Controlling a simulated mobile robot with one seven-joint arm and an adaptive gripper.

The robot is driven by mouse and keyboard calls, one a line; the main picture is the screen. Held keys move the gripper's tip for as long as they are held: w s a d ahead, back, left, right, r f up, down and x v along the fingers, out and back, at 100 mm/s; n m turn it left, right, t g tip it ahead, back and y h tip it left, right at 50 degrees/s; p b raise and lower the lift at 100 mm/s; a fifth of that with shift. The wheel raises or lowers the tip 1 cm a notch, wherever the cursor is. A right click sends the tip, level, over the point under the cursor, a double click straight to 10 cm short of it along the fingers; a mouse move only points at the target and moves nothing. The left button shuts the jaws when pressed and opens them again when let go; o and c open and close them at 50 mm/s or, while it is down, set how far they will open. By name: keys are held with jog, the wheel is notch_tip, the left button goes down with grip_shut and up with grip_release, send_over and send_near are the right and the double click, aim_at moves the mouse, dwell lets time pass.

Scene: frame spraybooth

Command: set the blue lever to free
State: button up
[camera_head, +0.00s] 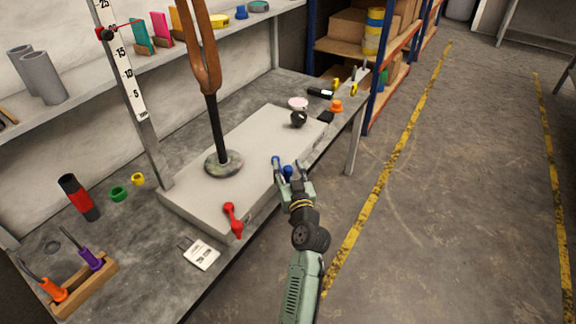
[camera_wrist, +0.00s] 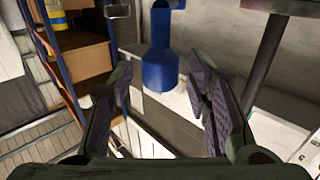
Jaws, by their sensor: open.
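The blue lever (camera_head: 288,171) is at the front edge of a pale grey slab-like base (camera_head: 190,200) on the bench. In the wrist view the blue lever (camera_wrist: 160,68) is a thick blue handle between the fingers, wider at its near end. My gripper (camera_head: 289,163) is open, with a finger on each side of the lever. In the wrist view gaps show beside the lever, so my gripper (camera_wrist: 160,85) is not shut on it. The lever's pivot is mostly hidden in the head view. No readable "free" mark shows.
A red lever (camera_head: 232,218) is on the same base, left of my gripper; a black knob (camera_head: 298,119) is beyond it. A bicycle-fork-like brown frame part (camera_head: 204,60) stands on a post. A white tag (camera_head: 200,253) lies on the bench. Open floor is at right.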

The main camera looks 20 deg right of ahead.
jog(key=shift+w, duration=0.1)
jog(key=shift+c, duration=0.4)
grip_shut()
dwell(0.5)
